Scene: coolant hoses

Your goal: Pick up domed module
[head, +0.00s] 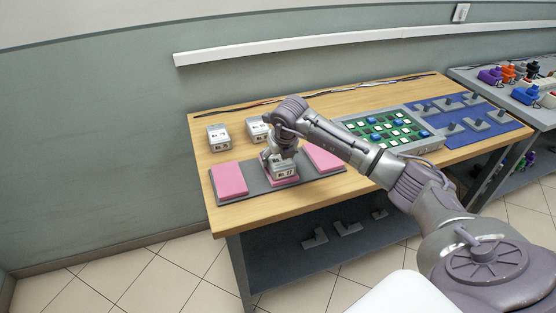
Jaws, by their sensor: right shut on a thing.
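My right gripper (281,157) comes down from above and is shut on a grey module (285,170) with a number label on its front. The module is at the middle pink pad (287,182) of a dark grey mat. I cannot tell whether it touches the pad. The gripper hides the module's top, so a dome cannot be made out. Two similar grey labelled modules stand behind on the wooden table, one at the left (218,138) and one closer to my arm (257,129). My left gripper is not in view.
The dark grey mat (254,183) also has bare pink pads at left (229,180) and right (323,158). A green board (390,132) with white and blue blocks and a blue mat (485,136) with grey parts lie right. Cables (350,88) run along the table's back.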

